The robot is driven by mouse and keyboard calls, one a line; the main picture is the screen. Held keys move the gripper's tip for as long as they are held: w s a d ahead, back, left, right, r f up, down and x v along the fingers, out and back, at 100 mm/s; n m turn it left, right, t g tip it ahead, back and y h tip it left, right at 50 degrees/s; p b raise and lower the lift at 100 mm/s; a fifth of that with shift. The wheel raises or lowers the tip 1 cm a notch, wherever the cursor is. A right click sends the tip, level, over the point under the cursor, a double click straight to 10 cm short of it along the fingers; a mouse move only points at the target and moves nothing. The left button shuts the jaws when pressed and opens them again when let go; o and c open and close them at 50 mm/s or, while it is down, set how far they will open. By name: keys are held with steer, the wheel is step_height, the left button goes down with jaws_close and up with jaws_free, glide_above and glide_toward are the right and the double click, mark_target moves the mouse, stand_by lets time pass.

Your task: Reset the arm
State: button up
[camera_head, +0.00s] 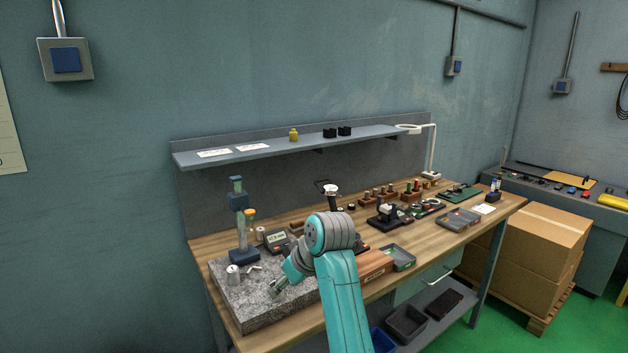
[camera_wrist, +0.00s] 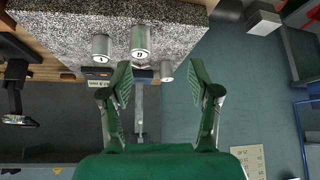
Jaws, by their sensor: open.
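My arm reaches up from the bottom of the head view and bends over the left part of the workbench (camera_head: 345,225). My gripper (camera_head: 277,287) is at the front of the speckled granite plate (camera_head: 245,318), partly small and hard to make out there. Metal cylinders with number labels, one at the left (camera_wrist: 102,48) and one in the middle (camera_wrist: 140,42), stand beyond the fingertips by the granite. A smaller cylinder (camera_wrist: 167,71) is beside them.
A blue stand (camera_head: 238,225) and a digital readout (camera_head: 276,240) are at the plate's back. A metal cylinder (camera_head: 233,275) stands on its left. Wooden blocks, trays and a lamp (camera_head: 432,150) fill the bench's right. A shelf (camera_head: 300,146) hangs above.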

steer(key=s+d+f+m+t, duration=0.1)
steer(key=s+d+f, duration=0.2)
steer(key=f, duration=0.4)
steer(key=s+d+f+m+t, duration=0.1)
steer(key=s+d+f, duration=0.1)
steer(key=f, duration=0.6)
steer(key=s+d+f+m+t, duration=0.1)
steer(key=s+d+f, duration=0.2)
steer(key=f, duration=0.4)
steer(key=s+d+f+m+t+h, duration=0.1)
steer(key=s+d+f+m, duration=0.1)
steer(key=s+d+f, duration=0.45)
steer(key=s+d+f+m+t+h, duration=0.1)
steer(key=s+f, duration=0.3)
steer(key=s, duration=0.5)
steer(key=s+d+r+m+t+h, duration=0.1)
steer(key=s+d, duration=0.2)
steer(key=s, duration=0.6)
steer(key=s+d+r+m+t+h, duration=0.15)
steer(key=s+d, duration=0.25)
steer(key=s, duration=0.6)
steer(key=s+d+r+t, duration=0.2)
steer(key=s+r, duration=1.1)
steer(key=s, duration=0.3)
steer(key=shift+d+r+m+t, duration=0.15)
steer(key=shift+r+m+t, duration=0.2)
steer(key=shift+m, duration=0.1)
